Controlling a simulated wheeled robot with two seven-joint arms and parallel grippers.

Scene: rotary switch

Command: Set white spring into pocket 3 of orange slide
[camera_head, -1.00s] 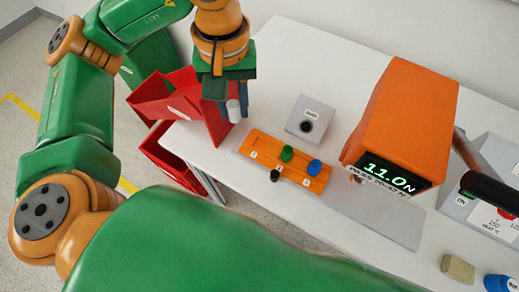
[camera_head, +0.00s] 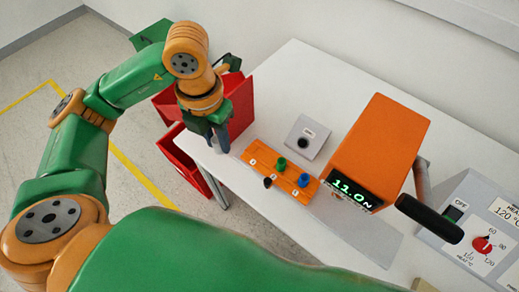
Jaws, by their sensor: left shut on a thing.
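The orange slide (camera_head: 262,167) lies on the white table, with a green piece (camera_head: 281,163) and a blue piece (camera_head: 303,180) standing in it. A black knob (camera_head: 267,182) sits at its front edge. The slide's white labels are too small to read surely. My left gripper (camera_head: 219,140) is left of the slide, by the table's left edge and in front of the red bin. It is shut on the white spring, which is mostly hidden by the fingers; only a small pale part shows. My right gripper is not in view.
An orange press with a lit display (camera_head: 353,190) and a black handle (camera_head: 430,218) stands to the right. Red bins (camera_head: 240,100) are at the table's left. The table behind the grey box is clear.

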